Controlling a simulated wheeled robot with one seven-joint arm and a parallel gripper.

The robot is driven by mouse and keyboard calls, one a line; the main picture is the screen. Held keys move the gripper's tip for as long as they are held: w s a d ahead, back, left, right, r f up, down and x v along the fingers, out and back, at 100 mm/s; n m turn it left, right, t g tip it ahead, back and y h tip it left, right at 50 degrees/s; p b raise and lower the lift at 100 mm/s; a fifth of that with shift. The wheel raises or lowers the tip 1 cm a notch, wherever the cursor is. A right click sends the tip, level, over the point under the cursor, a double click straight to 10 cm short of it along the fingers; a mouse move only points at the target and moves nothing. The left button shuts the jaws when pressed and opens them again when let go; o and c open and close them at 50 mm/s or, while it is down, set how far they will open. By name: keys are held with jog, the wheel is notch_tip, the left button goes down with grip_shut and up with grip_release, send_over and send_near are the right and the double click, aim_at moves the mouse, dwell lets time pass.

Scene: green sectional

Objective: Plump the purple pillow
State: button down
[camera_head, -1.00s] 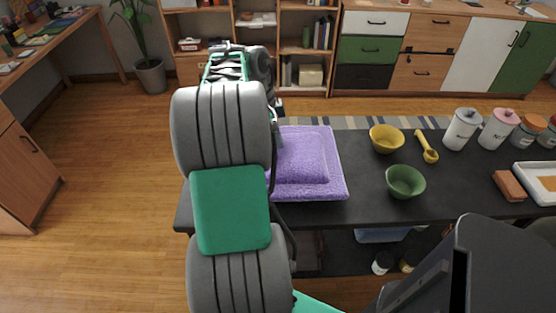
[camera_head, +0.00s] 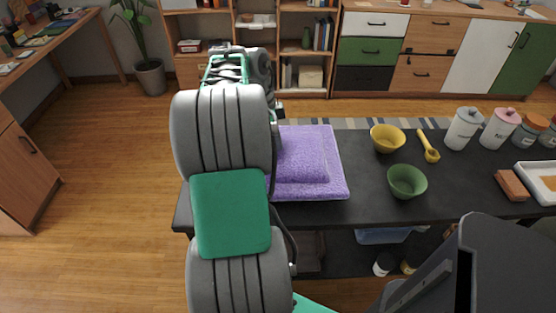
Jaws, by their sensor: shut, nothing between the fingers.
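The purple pillow (camera_head: 302,158) lies on a larger flat purple fabric piece (camera_head: 335,180) on the dark table. Its right part shows and looks softly domed; its left part is hidden behind my arm. My arm crosses the view upward over the left end of the table. The wrist end is near the top of the arm, beyond the pillow in the picture. My gripper's fingers are hidden behind the arm links, so I cannot see whether they touch the pillow.
The dark table (camera_head: 360,205) also holds a yellow bowl (camera_head: 387,139), a green bowl (camera_head: 406,182), a yellow utensil (camera_head: 429,147), lidded jars (camera_head: 463,129), a brown block (camera_head: 511,185) and a white tray (camera_head: 540,178). Wooden floor (camera_head: 110,190) is clear at left.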

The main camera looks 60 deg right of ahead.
jog(key=shift+a+f, duration=0.15)
jog(key=shift+f, duration=0.2)
jog(key=shift+r+p, duration=0.3)
jog(key=shift+r, duration=0.25)
jog(key=shift+r, duration=0.1)
jog(key=shift+r+p, duration=0.3)
jog(key=p+v, duration=0.3)
jog(key=s+p+v, duration=0.1)
jog(key=v, duration=0.1)
jog(key=shift+d+r+p, duration=0.3)
jog(key=shift+d+r, duration=0.05)
jog(key=shift+d, duration=0.1)
jog(key=shift+f, duration=0.1)
